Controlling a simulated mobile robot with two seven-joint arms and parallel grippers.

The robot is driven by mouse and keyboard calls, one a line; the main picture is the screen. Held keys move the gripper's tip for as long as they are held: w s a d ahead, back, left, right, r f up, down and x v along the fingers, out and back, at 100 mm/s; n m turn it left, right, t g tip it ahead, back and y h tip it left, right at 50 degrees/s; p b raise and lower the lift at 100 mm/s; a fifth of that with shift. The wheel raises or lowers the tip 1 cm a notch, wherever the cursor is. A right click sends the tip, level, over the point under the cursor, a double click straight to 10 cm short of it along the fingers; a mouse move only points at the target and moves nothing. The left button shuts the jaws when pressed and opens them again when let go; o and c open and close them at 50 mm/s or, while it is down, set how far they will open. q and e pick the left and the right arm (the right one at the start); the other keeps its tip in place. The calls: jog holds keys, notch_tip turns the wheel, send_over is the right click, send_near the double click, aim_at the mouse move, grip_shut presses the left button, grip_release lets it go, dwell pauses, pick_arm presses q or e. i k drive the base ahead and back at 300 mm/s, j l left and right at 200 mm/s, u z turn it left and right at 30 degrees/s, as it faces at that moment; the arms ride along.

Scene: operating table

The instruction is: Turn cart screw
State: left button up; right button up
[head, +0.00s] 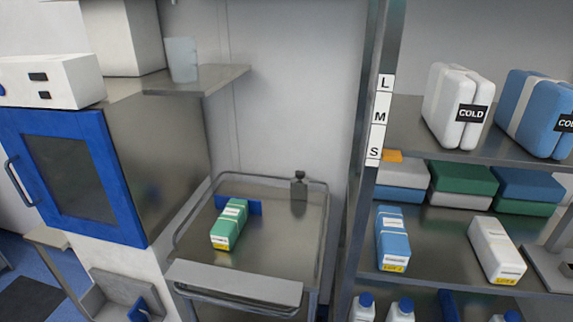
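The metal cart (270,255) stands in the middle, with a raised rail around its top and a pale bar (235,284) along its front. A small grey post with a dark knob (299,177) stands upright at the cart's back right corner; it may be the screw, but it is too small to tell. A green and white box (230,225) with a yellow end lies on the cart top, against a low blue piece (252,207). Neither of my grippers shows in the head view.
A rack (369,220) on the right holds boxes, COLD packs (459,105) and bottles. On the left are a blue-framed cabinet (128,205) and a metal shelf (215,80) with a cup (182,60). The cart top's right half is mostly clear.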

aim_at(300, 174)
jog(key=i+j, duration=0.15)
jog(key=j, duration=0.15)
jog(key=i+j, duration=0.15)
jog(key=j, duration=0.15)
jog(key=i+j, duration=0.1)
jog(key=j, duration=0.15)
jog(key=i+j+z, duration=0.15)
jog(key=j, duration=0.2)
jog(key=z, duration=1.4)
